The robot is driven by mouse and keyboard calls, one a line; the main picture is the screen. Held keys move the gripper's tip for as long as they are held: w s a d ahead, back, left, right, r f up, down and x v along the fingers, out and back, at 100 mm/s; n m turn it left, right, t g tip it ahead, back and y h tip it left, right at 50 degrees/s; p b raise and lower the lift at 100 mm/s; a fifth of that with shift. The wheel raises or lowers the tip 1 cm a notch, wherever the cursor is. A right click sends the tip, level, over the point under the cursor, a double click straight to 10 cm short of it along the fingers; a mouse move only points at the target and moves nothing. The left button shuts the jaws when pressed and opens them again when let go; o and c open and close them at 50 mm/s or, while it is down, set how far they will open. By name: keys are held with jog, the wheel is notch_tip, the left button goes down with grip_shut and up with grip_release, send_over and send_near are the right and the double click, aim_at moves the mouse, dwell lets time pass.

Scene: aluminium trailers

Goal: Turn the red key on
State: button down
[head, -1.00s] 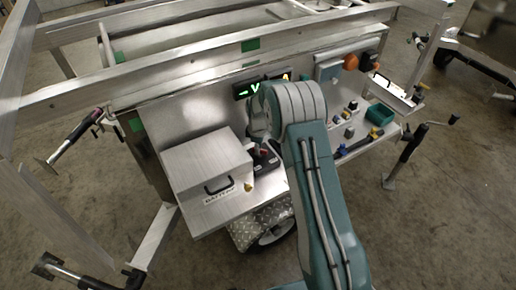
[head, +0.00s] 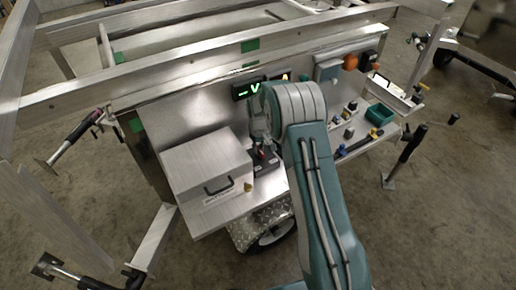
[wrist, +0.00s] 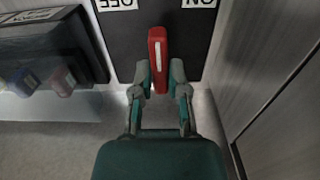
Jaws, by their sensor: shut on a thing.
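The red key (wrist: 158,48) stands on a black switch plate (wrist: 120,42) in the wrist view. OFF is printed on the plate's left and ON on its right, both upside down in this view. The key points straight up the picture, between the two labels. My gripper (wrist: 160,82) is shut on the lower end of the key, with one fingertip on each side. In the head view, my gripper is mostly hidden by my arm, above the black plate (head: 268,164) beside the silver battery box; the key itself is hard to make out there.
The silver battery box (head: 205,163) stands just left of the plate, and its wall (wrist: 268,60) is close on the right in the wrist view. A black block (wrist: 45,55) with blue and red terminals is at the left. A green digital display (head: 247,88) is mounted behind.

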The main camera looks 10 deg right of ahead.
aim_at(259, 148)
jog(key=m, duration=0.3)
jog(key=shift+d+m, duration=0.1)
jog(key=shift+m, duration=0.2)
jog(key=shift+f+m, duration=0.1)
jog(key=shift+m, duration=1.9)
jog(key=c, duration=0.6)
grip_release()
jog(key=shift+c, duration=0.2)
notch_tip(259, 148, up, 12)
